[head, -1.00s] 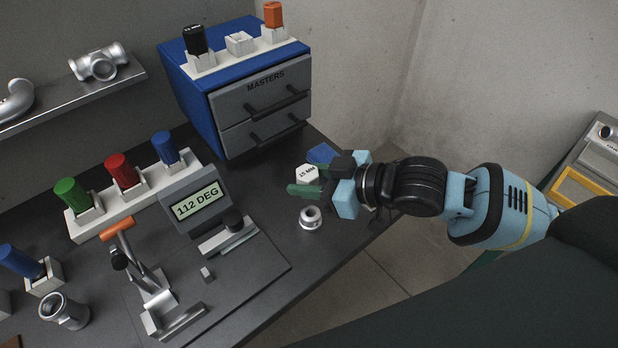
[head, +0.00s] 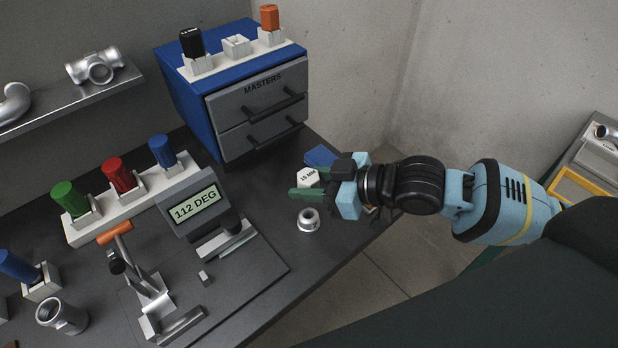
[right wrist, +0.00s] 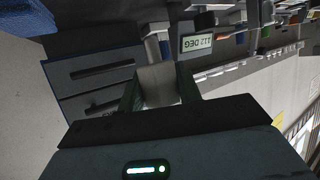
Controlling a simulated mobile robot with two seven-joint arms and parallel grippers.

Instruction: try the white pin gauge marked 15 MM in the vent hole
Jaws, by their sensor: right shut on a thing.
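The white pin gauge (head: 309,177), marked 15 MM, is in my right gripper (head: 314,180), which is shut on it above the right end of the bench. In the right wrist view the gauge's pale body (right wrist: 158,85) sits between the two green fingers, and a narrower part reaches away from them. A small silver casting with a round opening (head: 308,221) stands on the bench just in front of the gripper, apart from the gauge. I cannot tell which opening is the vent hole. My left gripper is not in view.
A blue cabinet (head: 182,96) marked MASTERS stands behind. A flat blue thing (head: 320,155) lies near the gauge. A display (head: 194,207) reads 112 DEG beside a white rack (head: 128,207) of coloured gauges. A clamp fixture (head: 150,290) is front left. The bench's right edge is close.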

